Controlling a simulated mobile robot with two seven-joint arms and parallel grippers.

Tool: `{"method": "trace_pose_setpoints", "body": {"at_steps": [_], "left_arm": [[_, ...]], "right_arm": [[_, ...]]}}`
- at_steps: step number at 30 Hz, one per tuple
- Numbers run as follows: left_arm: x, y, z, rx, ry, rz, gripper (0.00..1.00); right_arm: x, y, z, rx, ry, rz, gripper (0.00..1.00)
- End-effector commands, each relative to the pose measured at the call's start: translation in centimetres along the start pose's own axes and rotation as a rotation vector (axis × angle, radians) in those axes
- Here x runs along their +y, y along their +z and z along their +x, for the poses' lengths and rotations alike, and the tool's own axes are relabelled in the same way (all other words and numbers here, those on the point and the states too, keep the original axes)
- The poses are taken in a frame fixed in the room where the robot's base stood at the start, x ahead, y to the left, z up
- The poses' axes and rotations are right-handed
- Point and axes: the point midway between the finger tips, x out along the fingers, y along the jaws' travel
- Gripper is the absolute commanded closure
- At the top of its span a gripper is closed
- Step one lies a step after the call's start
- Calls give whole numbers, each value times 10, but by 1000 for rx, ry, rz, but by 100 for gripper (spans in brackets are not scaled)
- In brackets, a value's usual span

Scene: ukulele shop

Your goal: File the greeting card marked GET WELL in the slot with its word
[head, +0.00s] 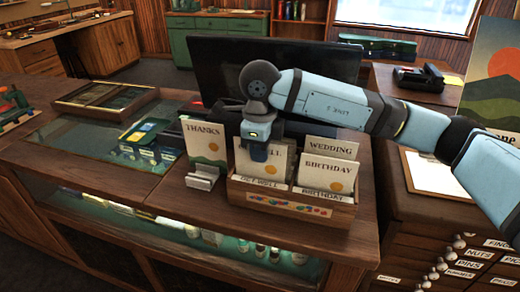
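A wooden card rack (322,214) stands on the counter, with slot labels reading GET WELL (259,182) at left and BIRTHDAY (321,194) at right. A pale card (284,172) stands upright behind the GET WELL label; only the end of its word, looking like LL, shows beside my gripper. My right gripper (258,152) points down at this card's top and covers its middle. Whether its fingers are closed on the card is hidden. My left gripper is out of view.
A BIRTHDAY card (328,175) and a WEDDING card (330,147) stand in the rack's right part. A THANKS card (204,141) stands left of it, behind a small metal holder (203,178). A dark monitor (220,62) is behind. Counter wood at front left (190,205) is clear.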

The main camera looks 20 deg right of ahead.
Motion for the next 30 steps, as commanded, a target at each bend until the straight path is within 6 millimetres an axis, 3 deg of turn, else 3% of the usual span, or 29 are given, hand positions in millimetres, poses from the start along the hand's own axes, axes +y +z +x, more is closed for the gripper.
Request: {"method": "trace_pose_setpoints", "body": {"at_steps": [9, 13, 23, 30], "left_arm": [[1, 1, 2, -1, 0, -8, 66], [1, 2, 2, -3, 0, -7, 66], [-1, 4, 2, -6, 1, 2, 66], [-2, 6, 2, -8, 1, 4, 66]], "right_arm": [[0, 0, 1, 0, 0, 0, 100], [0, 0, 1, 0, 0, 0, 66], [0, 0, -1, 0, -1, 0, 66], [-1, 1, -39, -4, -4, 1, 66]]}}
